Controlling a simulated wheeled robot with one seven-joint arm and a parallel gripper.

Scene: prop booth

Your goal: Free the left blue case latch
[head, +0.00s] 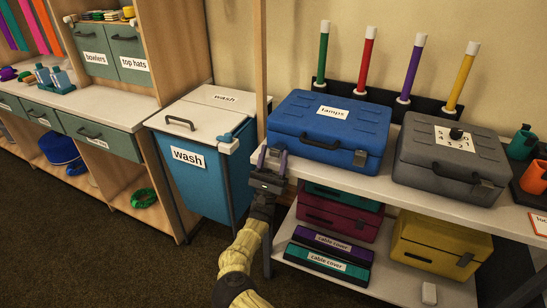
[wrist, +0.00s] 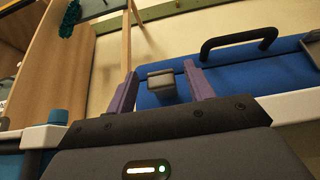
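The blue case (head: 332,121), labelled "lamps", lies shut on the white table top, with its handle on the front face. Its left latch shows in the wrist view as a small grey block (wrist: 163,84) on the blue front, left of the black handle (wrist: 238,39). My gripper (head: 272,159) is at the left end of the case's front. Its two purple fingers are apart, one on each side of the latch in the wrist view. I cannot tell whether they touch it. In the head view my gripper mostly hides this latch. The right latch (head: 360,158) is in plain view.
A grey case (head: 453,158) stands right of the blue one. Colored tubes stand in a black rack (head: 375,93) behind. A blue wash bin (head: 200,180) is close to my gripper's left. Cases and a yellow box (head: 435,258) fill the shelf below.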

